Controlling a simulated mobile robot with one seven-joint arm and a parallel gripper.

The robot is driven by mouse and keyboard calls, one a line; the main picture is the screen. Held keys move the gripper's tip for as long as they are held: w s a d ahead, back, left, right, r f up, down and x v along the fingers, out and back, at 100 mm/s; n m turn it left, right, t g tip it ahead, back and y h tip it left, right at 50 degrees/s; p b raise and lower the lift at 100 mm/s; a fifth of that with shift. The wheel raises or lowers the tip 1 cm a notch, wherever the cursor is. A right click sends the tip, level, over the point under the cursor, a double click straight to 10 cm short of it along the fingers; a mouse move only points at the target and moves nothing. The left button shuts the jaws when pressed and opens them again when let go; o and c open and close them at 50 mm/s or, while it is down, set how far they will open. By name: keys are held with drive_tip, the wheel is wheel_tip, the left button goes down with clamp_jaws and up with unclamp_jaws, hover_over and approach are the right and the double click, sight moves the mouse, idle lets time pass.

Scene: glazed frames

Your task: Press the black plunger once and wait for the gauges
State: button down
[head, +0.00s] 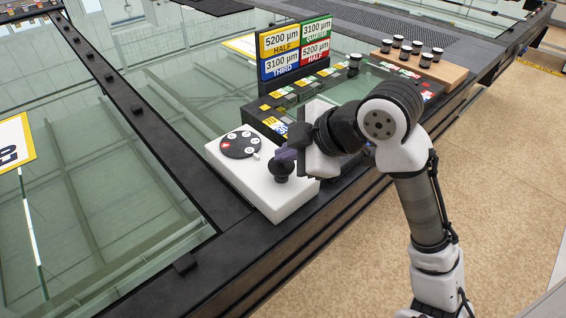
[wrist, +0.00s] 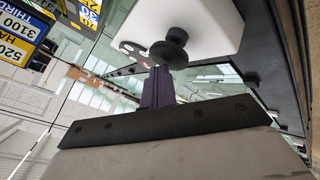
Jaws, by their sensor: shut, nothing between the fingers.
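The black plunger (head: 282,170) stands upright on the near right part of a white box (head: 286,198). It also shows in the wrist view as a round black knob on a stem (wrist: 172,50). My gripper (head: 284,154) is shut and empty, its purple fingers close by the knob. In the wrist view the fingertips (wrist: 159,70) lie just beside the knob; I cannot tell whether they touch it. A black round dial (head: 240,145) with several white spots and a red one sits on the box. No reading on it is legible.
A sign board (head: 295,48) with coloured thickness labels stands behind the box. Several black cylinders (head: 405,50) stand on a wooden block (head: 420,69) at the back right. A dark rail (head: 150,140) borders the glass at left. Open floor (head: 500,150) lies at right.

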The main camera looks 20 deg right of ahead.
sight(287, 165)
drive_tip(key=shift+r+p, duration=0.85)
drive_tip(key=shift+r, duration=0.2)
drive_tip(key=shift+r, duration=0.1)
wheel_tip(287, 165, up, 6)
drive_tip(key=p, duration=0.4)
idle(0.7)
